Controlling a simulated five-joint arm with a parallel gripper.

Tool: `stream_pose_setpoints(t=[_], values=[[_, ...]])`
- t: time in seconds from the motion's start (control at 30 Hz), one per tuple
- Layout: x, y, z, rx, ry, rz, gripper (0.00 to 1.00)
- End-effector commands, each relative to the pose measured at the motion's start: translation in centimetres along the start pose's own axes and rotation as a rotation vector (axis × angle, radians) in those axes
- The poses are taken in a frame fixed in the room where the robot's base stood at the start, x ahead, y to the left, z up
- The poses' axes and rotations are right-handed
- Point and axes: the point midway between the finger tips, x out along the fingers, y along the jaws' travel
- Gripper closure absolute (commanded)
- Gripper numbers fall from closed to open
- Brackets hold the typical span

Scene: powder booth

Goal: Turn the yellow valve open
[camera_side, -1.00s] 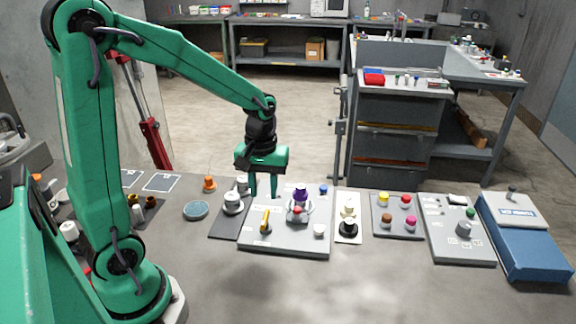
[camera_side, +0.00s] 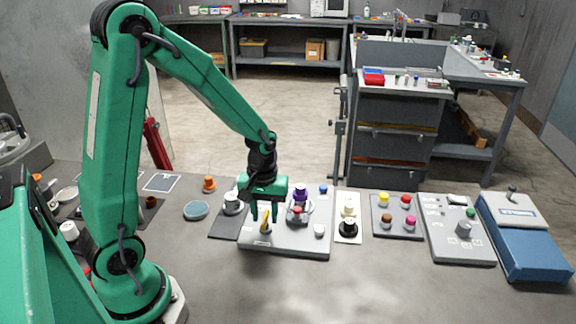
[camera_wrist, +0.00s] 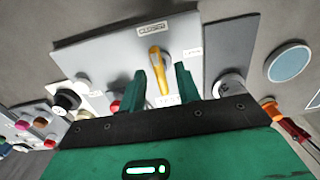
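The yellow valve handle (camera_side: 265,228) is on a light grey panel (camera_side: 290,243) on the bench; the fingers partly cover it in the side view. In the wrist view, the yellow handle (camera_wrist: 157,66) points from its round hub down towards the space between my fingers. My gripper (camera_side: 265,218) is pointing down over the handle, and it also shows in the wrist view (camera_wrist: 163,84). It is open, with one green finger on each side of the handle's lower end and gaps visible. I cannot tell whether the fingertips are level with the handle.
A purple-topped fitting with a red part (camera_side: 300,195) stands on the same panel, close right of my gripper. Button panels (camera_side: 397,228) and a blue box (camera_side: 525,243) lie further right. The front bench is clear.

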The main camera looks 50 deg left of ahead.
Motion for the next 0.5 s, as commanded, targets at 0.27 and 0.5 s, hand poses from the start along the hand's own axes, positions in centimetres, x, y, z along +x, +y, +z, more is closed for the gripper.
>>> stream_pose_setpoints(t=[0.27,0.5], values=[[0.03,0.00,0.00,0.000,0.000,0.000,0.73],[0.01,0.00,-0.01,0.000,0.000,0.000,1.00]])
